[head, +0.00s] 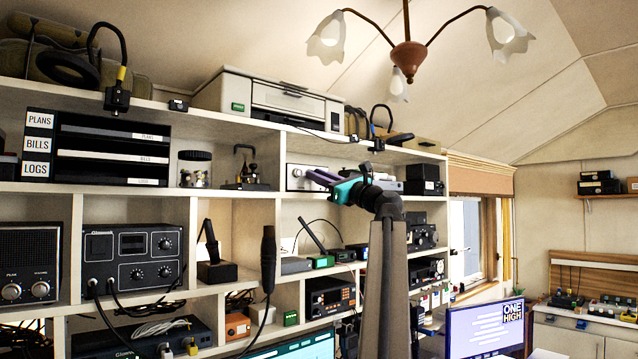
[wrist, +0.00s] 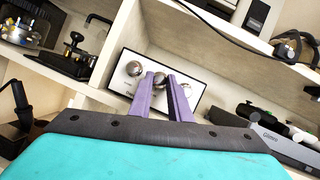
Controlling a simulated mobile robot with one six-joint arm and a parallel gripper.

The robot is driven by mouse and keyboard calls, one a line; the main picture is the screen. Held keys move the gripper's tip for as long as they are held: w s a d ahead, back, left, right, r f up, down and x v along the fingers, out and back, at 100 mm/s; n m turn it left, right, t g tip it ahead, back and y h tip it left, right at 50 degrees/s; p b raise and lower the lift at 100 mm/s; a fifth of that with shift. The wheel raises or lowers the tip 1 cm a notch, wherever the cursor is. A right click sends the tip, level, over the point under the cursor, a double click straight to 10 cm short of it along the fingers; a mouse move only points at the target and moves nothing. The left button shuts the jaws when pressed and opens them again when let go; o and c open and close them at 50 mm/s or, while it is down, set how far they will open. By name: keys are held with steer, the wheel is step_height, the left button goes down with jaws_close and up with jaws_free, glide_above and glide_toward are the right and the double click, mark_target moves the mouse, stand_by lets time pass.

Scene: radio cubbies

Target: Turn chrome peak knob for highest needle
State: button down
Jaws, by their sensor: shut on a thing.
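A white-fronted unit with chrome knobs (head: 299,176) sits in an upper middle cubby. My gripper (head: 311,177) reaches across the front of this unit from the right. In the wrist view its purple fingers (wrist: 160,77) are shut on a chrome knob (wrist: 159,80) between their tips, mostly hidden by them. Knob labels are too small to read. No needle is readable on this unit.
Left of the cubby stand a telegraph key (head: 246,168) and a divider wall. A black speaker box (head: 30,262) with two chrome knobs stands far left. Dark equipment (wrist: 258,140) lies right of my fingers. A cable (wrist: 220,30) hangs above.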

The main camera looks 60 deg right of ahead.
steer(key=shift+d+r+n+y, duration=0.15)
steer(key=shift+n+y, duration=0.65)
steer(key=shift+n, duration=0.9)
steer(key=c, duration=1.7)
jaws_free()
steer(key=shift+o, duration=0.2)
steer(key=b+v, duration=0.3)
steer(key=v, duration=1.1)
steer(key=shift+r, duration=0.2)
